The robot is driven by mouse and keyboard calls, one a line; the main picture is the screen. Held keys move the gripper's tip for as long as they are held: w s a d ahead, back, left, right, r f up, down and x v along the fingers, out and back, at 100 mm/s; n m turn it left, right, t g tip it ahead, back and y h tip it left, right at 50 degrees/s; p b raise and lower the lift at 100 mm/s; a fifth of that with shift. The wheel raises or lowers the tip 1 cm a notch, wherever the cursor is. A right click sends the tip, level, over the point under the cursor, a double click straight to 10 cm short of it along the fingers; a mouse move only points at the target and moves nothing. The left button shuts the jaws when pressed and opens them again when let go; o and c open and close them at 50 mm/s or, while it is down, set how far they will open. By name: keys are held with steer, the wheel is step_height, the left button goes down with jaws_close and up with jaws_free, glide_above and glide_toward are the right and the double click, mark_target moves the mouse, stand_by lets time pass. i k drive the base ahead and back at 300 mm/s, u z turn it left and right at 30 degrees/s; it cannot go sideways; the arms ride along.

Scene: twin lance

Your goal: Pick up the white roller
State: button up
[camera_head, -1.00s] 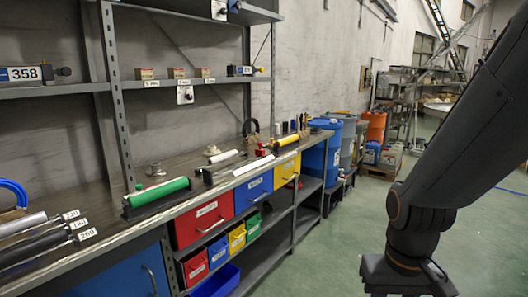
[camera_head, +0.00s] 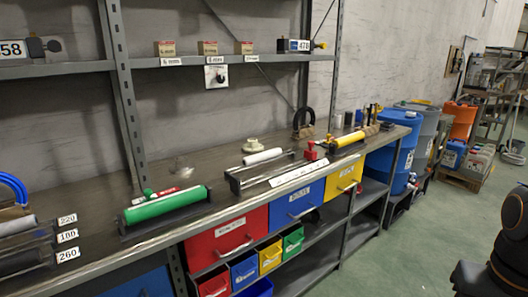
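The white roller (camera_head: 263,156) is a short white cylinder on the workbench. It lies at the back of a dark low holder (camera_head: 236,184), between a green roller (camera_head: 166,204) on the left and a yellow roller (camera_head: 347,139) on the right. Part of my dark arm (camera_head: 512,232), with an orange ring, shows at the lower right edge, well apart from the bench. My gripper's fingers are out of the frame.
The grey workbench (camera_head: 100,232) runs along the wall under a shelf (camera_head: 190,62) with small boxes. Red, blue and yellow drawers sit under its front edge. A blue barrel (camera_head: 393,160) stands past its far end. The green floor (camera_head: 420,240) in front is clear.

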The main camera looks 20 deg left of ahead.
mark_target(249, 161)
steer(key=u, duration=0.5)
steer(key=i, duration=1)
steer(key=u, duration=0.65)
